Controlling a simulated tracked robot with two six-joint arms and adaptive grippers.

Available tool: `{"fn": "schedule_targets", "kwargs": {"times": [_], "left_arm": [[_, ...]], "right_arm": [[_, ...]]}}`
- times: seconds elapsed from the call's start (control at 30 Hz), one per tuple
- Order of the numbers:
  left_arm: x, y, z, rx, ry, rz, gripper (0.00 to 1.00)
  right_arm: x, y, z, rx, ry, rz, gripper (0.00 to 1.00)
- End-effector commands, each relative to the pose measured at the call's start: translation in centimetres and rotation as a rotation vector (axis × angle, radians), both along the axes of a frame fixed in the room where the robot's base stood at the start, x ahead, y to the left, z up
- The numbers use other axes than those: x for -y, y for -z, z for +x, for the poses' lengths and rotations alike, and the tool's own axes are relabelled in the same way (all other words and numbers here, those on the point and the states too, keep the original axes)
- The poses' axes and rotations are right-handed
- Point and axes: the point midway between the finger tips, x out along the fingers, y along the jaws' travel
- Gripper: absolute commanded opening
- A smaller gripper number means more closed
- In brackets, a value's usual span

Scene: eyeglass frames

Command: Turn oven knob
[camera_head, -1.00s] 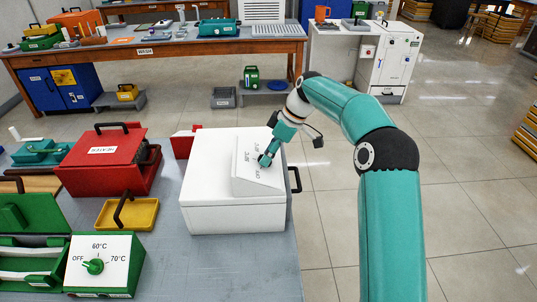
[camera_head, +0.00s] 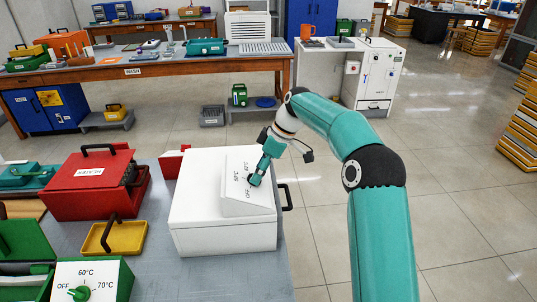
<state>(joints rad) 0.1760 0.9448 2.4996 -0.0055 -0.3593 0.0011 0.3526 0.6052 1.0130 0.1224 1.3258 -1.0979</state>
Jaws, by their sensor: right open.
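The white oven box (camera_head: 220,237) stands on the grey table, with a raised sloped panel (camera_head: 236,206) carrying a dial marked OFF and degree figures. Its dark green knob shows only partly, hidden behind my right gripper (camera_head: 254,181). My right gripper is at the knob, with its fingers around or against it; I cannot tell whether they touch. The right arm comes in from the lower right. My left gripper is not in view.
A black handle (camera_head: 287,196) sticks out from the oven's right side. To the left are a red heater box (camera_head: 90,190), a yellow tray (camera_head: 126,238) and a green-framed panel with a green knob (camera_head: 79,293). Open floor lies to the right.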

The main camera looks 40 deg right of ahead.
Motion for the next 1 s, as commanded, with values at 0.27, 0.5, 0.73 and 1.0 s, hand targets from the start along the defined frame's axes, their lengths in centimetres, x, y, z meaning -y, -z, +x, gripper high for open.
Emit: {"fn": "schedule_targets", "kwargs": {"times": [0.27, 0.5, 0.73, 1.0], "left_arm": [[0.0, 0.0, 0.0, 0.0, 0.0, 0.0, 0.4], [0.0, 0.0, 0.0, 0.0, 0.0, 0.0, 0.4], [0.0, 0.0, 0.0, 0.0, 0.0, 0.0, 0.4], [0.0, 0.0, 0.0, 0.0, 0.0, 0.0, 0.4]], "right_arm": [[2.1, -4.9, -1.1, 0.003, 0.002, -0.002, 0.69], [3.5, -7.9, -1.8, -0.001, 0.0, -0.001, 0.69], [4.0, -9.2, -2.2, -0.004, 0.0, 0.0, 0.69], [4.1, -9.4, -2.3, -0.005, -0.001, 0.0, 0.69]]}}
